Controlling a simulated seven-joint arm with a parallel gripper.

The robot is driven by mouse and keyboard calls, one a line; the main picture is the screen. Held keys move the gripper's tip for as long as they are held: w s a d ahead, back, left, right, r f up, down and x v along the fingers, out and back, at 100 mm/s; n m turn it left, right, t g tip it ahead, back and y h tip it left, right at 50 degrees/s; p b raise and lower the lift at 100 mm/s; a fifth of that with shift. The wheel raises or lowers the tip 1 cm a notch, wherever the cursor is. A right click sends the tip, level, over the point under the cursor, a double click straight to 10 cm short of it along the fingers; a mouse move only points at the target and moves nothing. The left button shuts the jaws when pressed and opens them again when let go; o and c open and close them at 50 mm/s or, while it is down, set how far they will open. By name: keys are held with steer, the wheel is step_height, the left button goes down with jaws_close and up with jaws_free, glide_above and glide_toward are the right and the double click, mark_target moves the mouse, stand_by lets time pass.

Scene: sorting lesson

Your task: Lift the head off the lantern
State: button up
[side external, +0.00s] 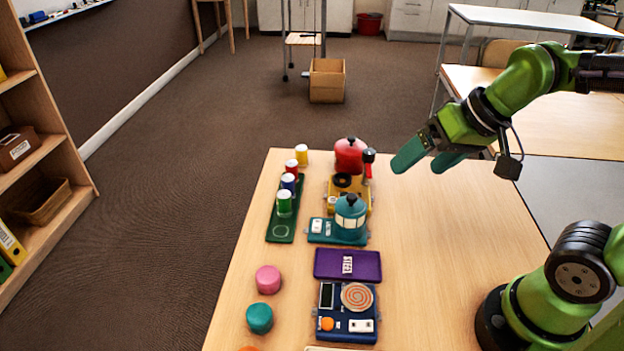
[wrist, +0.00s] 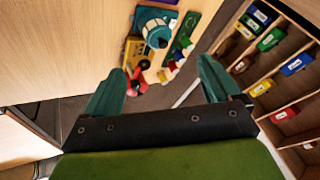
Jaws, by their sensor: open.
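The lantern's teal head (side external: 351,217), a round body with pale panels and a dark knob on top, sits upright on a flat teal base (side external: 319,237) with white switches. In the wrist view the head (wrist: 155,28) shows at the top, beyond the fingertips. My gripper (side external: 427,160) is open and empty, with teal fingers apart. It hangs above the table, right of and higher than the lantern, and touches nothing. In the wrist view the fingers of my gripper (wrist: 162,78) frame the floor and table edge.
A green strip (side external: 280,236) with several coloured cylinders lies left. A purple block (side external: 347,265) and a blue board (side external: 347,325) lie in front.

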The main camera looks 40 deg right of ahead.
steer(key=w+a+f+n+g+h, duration=0.25)
steer(key=w+g, duration=0.35)
steer(key=w, duration=0.7)
steer(key=n, duration=0.1)
glide_toward(351, 205)
steer(key=shift+y, duration=0.25)
steer(key=f, duration=0.5)
steer(key=shift+d+f, duration=0.15)
steer(key=shift+d, duration=0.2)
steer(key=shift+w+f, duration=0.1)
steer(key=shift+f, duration=3)
steer(key=c, duration=0.9)
steer(key=shift+r, duration=0.1)
